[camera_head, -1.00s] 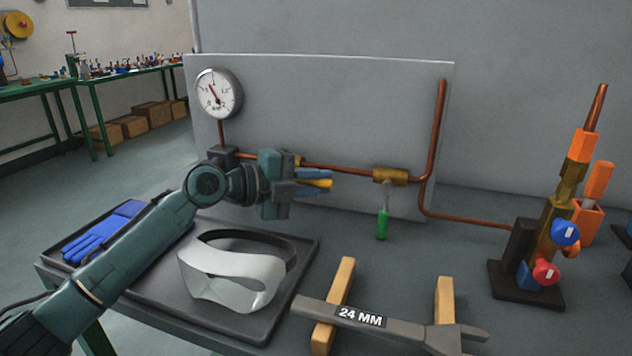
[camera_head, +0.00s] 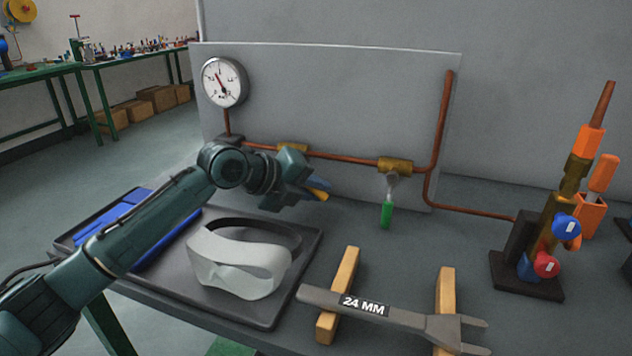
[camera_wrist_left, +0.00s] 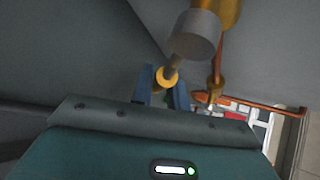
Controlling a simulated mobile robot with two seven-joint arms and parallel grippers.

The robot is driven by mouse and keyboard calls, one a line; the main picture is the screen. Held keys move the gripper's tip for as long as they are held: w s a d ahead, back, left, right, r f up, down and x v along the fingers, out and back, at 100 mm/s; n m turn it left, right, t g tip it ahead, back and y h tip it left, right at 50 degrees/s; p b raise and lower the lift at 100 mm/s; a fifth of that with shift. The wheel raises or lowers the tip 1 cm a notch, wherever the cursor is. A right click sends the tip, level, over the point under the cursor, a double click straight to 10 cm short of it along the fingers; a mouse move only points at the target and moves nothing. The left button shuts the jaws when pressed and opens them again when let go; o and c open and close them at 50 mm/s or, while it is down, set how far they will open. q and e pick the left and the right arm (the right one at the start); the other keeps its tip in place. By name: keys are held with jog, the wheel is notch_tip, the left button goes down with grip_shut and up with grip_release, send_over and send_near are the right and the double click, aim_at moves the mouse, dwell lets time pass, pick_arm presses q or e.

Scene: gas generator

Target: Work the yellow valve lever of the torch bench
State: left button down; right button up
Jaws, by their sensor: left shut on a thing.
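The yellow lever (camera_head: 318,195) shows as a small tip at the fingers of my left gripper (camera_head: 316,188), which is shut on it. In the left wrist view, the lever's yellow end (camera_wrist_left: 167,77) sits between the blue fingertips, on a metal stem running up to a grey round part (camera_wrist_left: 195,35). The lever's brass valve body (camera_head: 292,148) is on the copper pipe, partly behind my gripper. Most of the lever is hidden by the gripper in the head view. My right gripper is not in view.
A second brass valve (camera_head: 395,164) with a green lever (camera_head: 386,215) hangs to the right. Below are a black tray (camera_head: 262,318) with a white visor (camera_head: 235,262), and a spanner (camera_head: 400,323) on wooden blocks. A pressure gauge (camera_head: 223,82) is upper left; a torch stand (camera_head: 525,285) is right.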

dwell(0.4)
pick_arm(q)
jog(key=c, duration=1.4)
grip_release()
jog(key=shift+o, duration=0.2)
jog(key=p+v, duration=0.1)
jog(key=v, duration=1.2)
jog(key=shift+r, duration=0.15)
